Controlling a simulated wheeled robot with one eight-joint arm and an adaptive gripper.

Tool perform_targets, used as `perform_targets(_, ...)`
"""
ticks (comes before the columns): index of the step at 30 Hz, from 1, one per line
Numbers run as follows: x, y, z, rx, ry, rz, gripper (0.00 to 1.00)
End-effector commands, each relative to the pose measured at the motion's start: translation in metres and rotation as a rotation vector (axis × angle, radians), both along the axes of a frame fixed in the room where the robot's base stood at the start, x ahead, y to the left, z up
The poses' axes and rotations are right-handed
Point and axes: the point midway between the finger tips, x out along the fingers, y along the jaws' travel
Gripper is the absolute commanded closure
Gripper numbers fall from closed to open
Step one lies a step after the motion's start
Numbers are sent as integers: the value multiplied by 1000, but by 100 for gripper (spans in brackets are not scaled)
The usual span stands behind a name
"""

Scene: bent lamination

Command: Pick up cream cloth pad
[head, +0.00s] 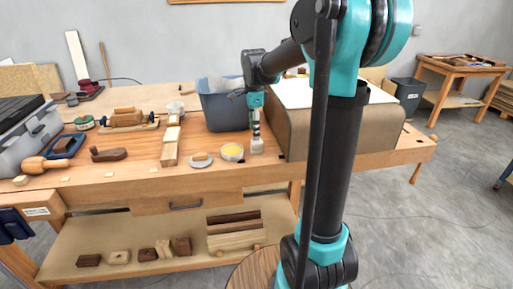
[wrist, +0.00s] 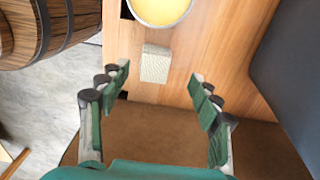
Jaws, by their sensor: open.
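The cream cloth pad (wrist: 155,63) is a small, pale, textured block lying flat on the wooden bench top. In the wrist view it lies just beyond the gap between my fingertips, near the middle. My gripper (wrist: 158,80) is open with nothing between its fingers, and the pad looks apart from both. In the head view my gripper (head: 257,146) points down close to the bench top, right of the yellow tin (head: 232,152). I cannot make out the pad apart from the gripper there.
The yellow tin's round top (wrist: 161,8) is just beyond the pad. A blue-grey bin (head: 222,108) stands behind my gripper. A large brown curved form (head: 335,130) is close on the right. A small round dish (head: 200,161) and wooden tools lie to the left.

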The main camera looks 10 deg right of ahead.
Motion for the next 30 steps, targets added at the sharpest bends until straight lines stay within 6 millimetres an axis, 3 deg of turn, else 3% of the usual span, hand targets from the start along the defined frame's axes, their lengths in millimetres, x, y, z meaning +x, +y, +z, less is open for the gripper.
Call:
perform_targets(8,-1,-1,-20,0,0,0,36)
perform_targets(18,-7,-7,-62,-2,0,1,36)
perform_targets(27,-8,-7,-67,-2,0,1,36)
perform_targets(30,-8,-7,-67,-2,0,1,47)
